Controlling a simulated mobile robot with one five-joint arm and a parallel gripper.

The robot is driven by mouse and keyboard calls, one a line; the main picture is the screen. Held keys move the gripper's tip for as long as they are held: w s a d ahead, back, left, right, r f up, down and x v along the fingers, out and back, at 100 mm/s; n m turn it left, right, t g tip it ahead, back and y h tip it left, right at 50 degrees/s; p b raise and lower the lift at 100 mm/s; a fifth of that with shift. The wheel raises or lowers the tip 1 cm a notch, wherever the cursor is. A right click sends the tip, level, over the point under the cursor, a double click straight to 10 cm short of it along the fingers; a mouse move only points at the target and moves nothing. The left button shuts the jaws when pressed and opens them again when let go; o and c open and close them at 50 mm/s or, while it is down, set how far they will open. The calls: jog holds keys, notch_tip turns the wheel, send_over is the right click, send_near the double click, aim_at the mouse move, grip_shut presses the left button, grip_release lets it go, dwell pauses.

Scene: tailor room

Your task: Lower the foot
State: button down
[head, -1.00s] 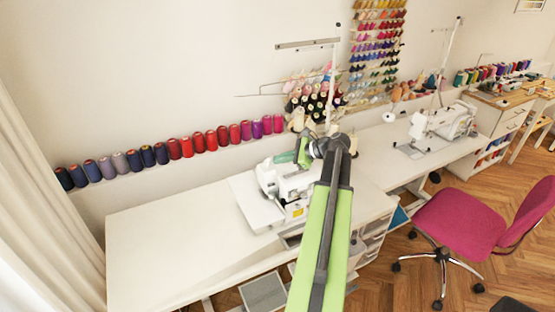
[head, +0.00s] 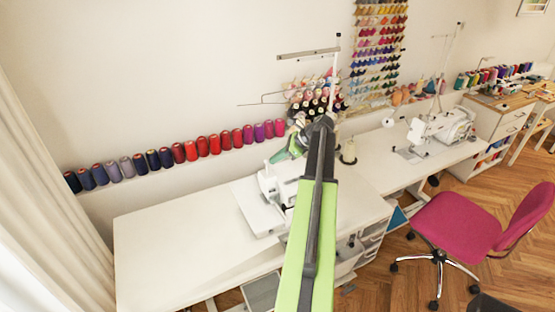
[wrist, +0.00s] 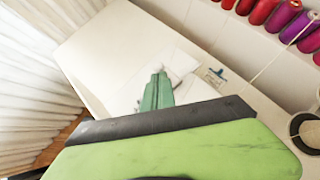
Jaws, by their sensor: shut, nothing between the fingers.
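A white sewing machine (head: 268,213) stands on the white table, partly hidden behind my arm in the head view. Its presser foot is too small or hidden to make out. My gripper (head: 280,156) is above the back of the machine, pointing left and down, apart from it as far as I can tell. In the wrist view my green gripper (wrist: 156,90) shows closed fingertips with nothing held. White machine parts (wrist: 181,66) and a small metal plate (wrist: 214,78) lie beyond the fingers.
The white table (head: 165,250) is clear to the left. Several thread spools (head: 190,149) line the wall shelf. A thread cone (head: 348,152) stands right of my arm. A second machine (head: 445,126) and a pink chair (head: 455,225) are farther right.

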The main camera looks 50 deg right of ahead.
jog(key=shift+r, duration=0.15)
jog(key=shift+r+p, duration=0.7)
jog(key=shift+p, duration=0.1)
jog(key=w+d+p+v, duration=0.1)
jog(key=d+p+v, duration=0.1)
jog(key=p+v, duration=0.6)
jog(key=v, duration=0.4)
jog(key=shift+s+d+r+p, duration=0.2)
jog(key=shift+s+p, duration=0.05)
jog(key=shift+p, duration=0.1)
